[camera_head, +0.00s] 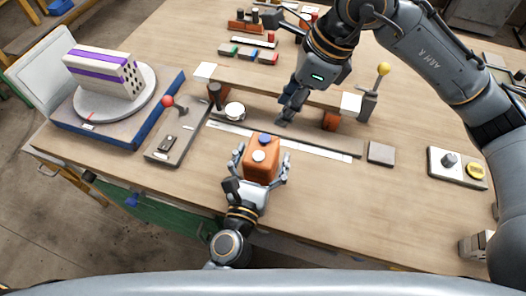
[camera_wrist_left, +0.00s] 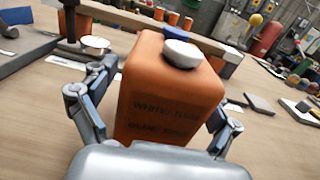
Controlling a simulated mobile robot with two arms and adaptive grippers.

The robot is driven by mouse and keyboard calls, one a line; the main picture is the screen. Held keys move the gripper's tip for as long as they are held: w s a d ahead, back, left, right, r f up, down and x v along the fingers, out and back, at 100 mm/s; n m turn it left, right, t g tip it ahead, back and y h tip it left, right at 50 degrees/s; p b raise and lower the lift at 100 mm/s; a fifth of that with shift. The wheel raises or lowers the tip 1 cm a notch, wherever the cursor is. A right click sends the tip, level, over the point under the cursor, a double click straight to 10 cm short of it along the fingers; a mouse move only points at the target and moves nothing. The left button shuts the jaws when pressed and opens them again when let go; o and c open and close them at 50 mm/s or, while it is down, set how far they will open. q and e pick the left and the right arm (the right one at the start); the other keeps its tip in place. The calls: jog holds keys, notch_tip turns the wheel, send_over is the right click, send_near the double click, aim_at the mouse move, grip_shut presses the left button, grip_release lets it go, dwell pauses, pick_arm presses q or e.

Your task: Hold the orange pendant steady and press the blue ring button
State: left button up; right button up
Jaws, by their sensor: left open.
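The orange pendant (camera_head: 261,172) stands upright on the table and has a white button (camera_head: 259,155) and a blue button (camera_head: 264,139) on top. A gap shows beside the left finger in the wrist view; contact on the right is unclear. My right gripper (camera_head: 284,118) points down beyond the pendant, apart from it; its jaw opening is unclear.
A long beam (camera_head: 262,84) on posts lies behind the pendant. A red-knobbed lever box (camera_head: 172,143) stands left, a yellow-knobbed lever (camera_head: 369,103) right. A striped hollow brick (camera_head: 105,73) sits on a turntable far left.

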pick_arm(q)
jog(key=shift+w+d, duration=0.1)
jog(key=shift+w, duration=0.1)
jog(key=c, duration=1.5)
pick_arm(e)
jog(key=shift+c, duration=0.2)
pick_arm(q)
jog(key=shift+c, duration=0.2)
pick_arm(e)
grip_shut()
